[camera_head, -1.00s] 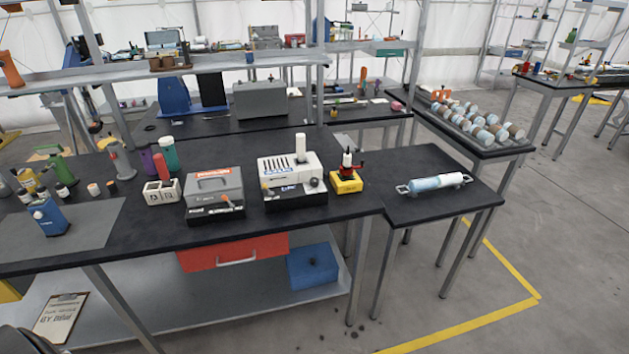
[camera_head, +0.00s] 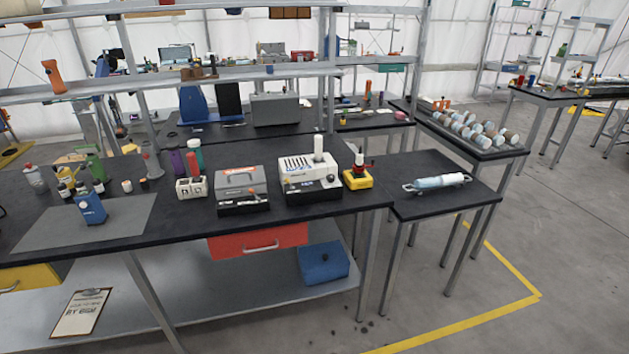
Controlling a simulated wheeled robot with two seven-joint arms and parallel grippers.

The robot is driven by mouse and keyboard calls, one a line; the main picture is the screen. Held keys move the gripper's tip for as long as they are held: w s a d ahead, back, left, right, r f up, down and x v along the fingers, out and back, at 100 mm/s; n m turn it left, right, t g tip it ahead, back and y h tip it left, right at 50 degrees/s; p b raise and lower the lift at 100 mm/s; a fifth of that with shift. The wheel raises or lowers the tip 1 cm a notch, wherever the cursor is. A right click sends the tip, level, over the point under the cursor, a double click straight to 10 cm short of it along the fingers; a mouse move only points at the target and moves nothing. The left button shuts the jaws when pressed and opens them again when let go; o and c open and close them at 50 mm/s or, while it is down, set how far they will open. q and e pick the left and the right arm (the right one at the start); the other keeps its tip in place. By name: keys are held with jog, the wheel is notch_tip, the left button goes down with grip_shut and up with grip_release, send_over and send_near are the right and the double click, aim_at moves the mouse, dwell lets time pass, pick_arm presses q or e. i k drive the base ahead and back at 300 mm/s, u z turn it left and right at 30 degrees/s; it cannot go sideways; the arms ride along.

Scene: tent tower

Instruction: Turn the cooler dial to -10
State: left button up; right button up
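Neither of my grippers is in view. A white machine (camera_head: 309,177) with a black base, a row of slots, an upright white cylinder and a small round knob (camera_head: 325,182) stands near the front edge of the black bench. A grey box (camera_head: 241,186) with a handle, a red label and a black front stands to its left. I cannot tell for certain which of these is the cooler. No dial markings or numbers are readable at this distance.
The black bench (camera_head: 130,242) has a red drawer (camera_head: 258,241) and a lower shelf with a blue box (camera_head: 324,263). A yellow device (camera_head: 357,179) stands right of the white machine. A side table (camera_head: 445,205) holds a pale cylinder (camera_head: 442,181). Grey floor is open at the right.

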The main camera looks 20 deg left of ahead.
aim_at(330, 178)
jog(key=u, duration=0.3)
jog(key=i, duration=0.6)
jog(key=z, duration=1)
